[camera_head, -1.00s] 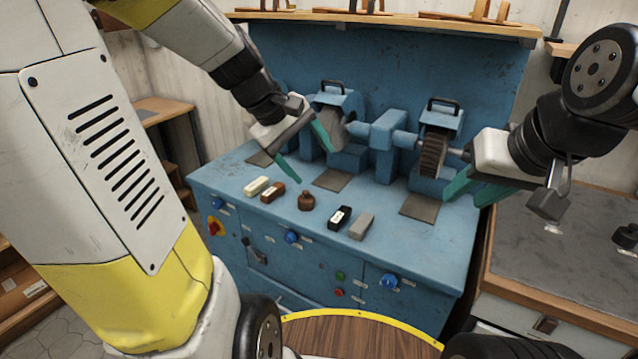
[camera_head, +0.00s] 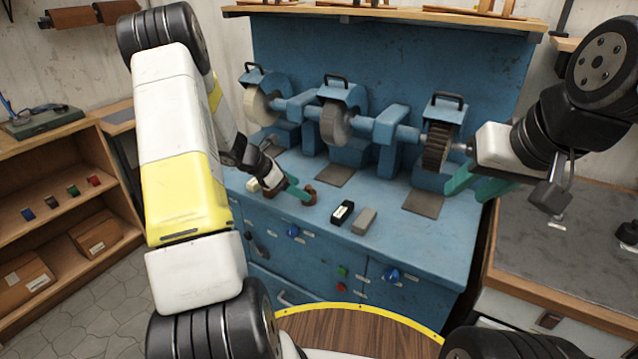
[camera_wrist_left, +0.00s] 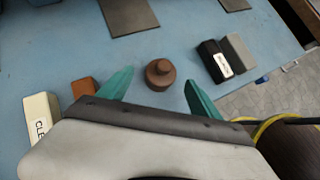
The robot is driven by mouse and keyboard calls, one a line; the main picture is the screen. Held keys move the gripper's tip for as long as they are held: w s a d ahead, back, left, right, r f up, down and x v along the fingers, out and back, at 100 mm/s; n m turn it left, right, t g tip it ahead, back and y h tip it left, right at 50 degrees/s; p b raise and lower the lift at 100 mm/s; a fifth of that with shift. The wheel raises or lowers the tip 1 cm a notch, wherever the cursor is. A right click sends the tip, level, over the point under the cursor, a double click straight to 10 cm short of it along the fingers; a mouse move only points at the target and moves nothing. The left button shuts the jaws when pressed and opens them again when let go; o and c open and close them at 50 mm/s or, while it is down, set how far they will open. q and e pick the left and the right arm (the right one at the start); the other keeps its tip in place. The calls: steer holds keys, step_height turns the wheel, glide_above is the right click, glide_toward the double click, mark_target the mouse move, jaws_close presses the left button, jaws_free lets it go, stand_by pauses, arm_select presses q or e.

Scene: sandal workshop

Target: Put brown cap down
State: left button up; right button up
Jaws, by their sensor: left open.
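The brown cap (camera_head: 311,199), round with a small knob on top, stands upright on the blue bench top. In the left wrist view the cap (camera_wrist_left: 160,74) lies between and just beyond the two green fingertips, with clear space on both sides. My left gripper (camera_head: 299,190) is open and empty right at the cap, and one finger partly hides it in the head view. My right gripper (camera_head: 476,185) hangs by the bench's right end, its fingers apart with nothing seen between them.
A cream block (camera_wrist_left: 41,118) and an orange-brown block (camera_wrist_left: 84,88) lie left of the cap. A black block (camera_head: 342,212) and a grey block (camera_head: 364,220) lie to its right. Grinding wheels (camera_head: 335,123) and a brush wheel (camera_head: 436,146) stand behind.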

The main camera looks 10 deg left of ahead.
mark_target(307, 191)
arm_select(q)
steer(key=x, duration=0.5)
steer(key=shift+w+d+r, duration=0.1)
steer(key=shift+d, duration=0.15)
steer(key=c, duration=1.6)
steer(key=shift+o, duration=0.2)
steer(key=shift+r, duration=0.1)
